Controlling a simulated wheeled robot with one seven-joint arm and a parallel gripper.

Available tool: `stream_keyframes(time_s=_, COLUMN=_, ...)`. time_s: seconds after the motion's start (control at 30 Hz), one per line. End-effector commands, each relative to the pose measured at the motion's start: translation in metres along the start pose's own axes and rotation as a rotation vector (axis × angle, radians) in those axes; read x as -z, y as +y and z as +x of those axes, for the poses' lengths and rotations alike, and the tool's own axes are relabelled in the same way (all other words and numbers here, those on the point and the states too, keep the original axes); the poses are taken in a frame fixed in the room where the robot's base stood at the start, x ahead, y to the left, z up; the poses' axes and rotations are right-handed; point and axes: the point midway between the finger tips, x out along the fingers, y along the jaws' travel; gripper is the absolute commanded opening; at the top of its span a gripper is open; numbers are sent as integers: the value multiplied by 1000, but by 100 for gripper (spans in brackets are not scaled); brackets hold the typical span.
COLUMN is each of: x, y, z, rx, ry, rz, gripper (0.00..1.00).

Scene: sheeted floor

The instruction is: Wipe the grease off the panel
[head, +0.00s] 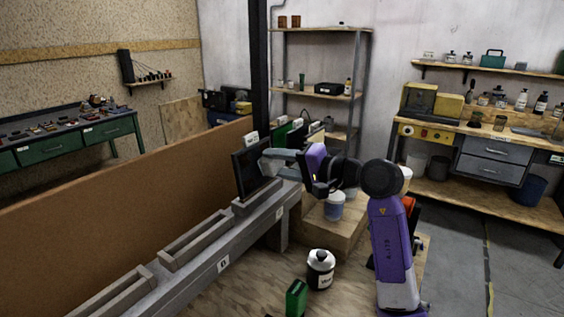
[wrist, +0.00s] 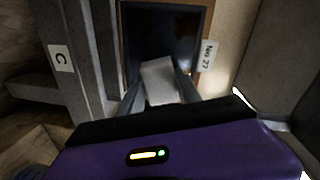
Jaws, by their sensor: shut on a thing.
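The panel (head: 252,168) is dark, thin and upright in a slot of the grey rail, left of my gripper in the head view. In the wrist view the panel (wrist: 165,32) is a dark glossy face with a tan edge, straight ahead of the fingers. My gripper (head: 273,161) is shut on a pale block-like pad (wrist: 160,80), seen between the grey fingers in the wrist view. The pad is close to the panel's face; I cannot tell if it touches. No grease can be made out on the dark face, and the pad hides part of it.
The grey rail (head: 222,237) has empty slots toward the front left. A brown board (head: 130,190) stands behind it.

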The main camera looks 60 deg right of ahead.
Motion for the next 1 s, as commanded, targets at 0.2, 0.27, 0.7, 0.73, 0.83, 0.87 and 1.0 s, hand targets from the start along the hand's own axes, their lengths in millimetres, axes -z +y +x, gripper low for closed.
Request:
stream_keyframes(time_s=0.2, x=-14, y=-4, z=-1, rx=0, ry=0, rz=-1, gripper=8)
stream_keyframes(time_s=0.27, x=-15, y=-4, z=-1, rx=0, ry=0, rz=-1, gripper=8)
stream_keyframes(time_s=0.7, x=-38, y=-10, z=0, rx=0, ry=-1, rz=0, gripper=8)
stream_keyframes(time_s=0.73, x=-40, y=-11, z=0, rx=0, ry=-1, rz=-1, gripper=8)
stream_keyframes(time_s=0.83, x=-48, y=-13, z=1, rx=0, ry=-2, rz=-2, gripper=8)
stream_keyframes(time_s=0.87, x=-50, y=-14, z=1, rx=0, ry=-2, rz=-1, gripper=8)
stream_keyframes(time_s=1.0, x=-55, y=-16, z=1, rx=0, ry=-3, rz=0, gripper=8)
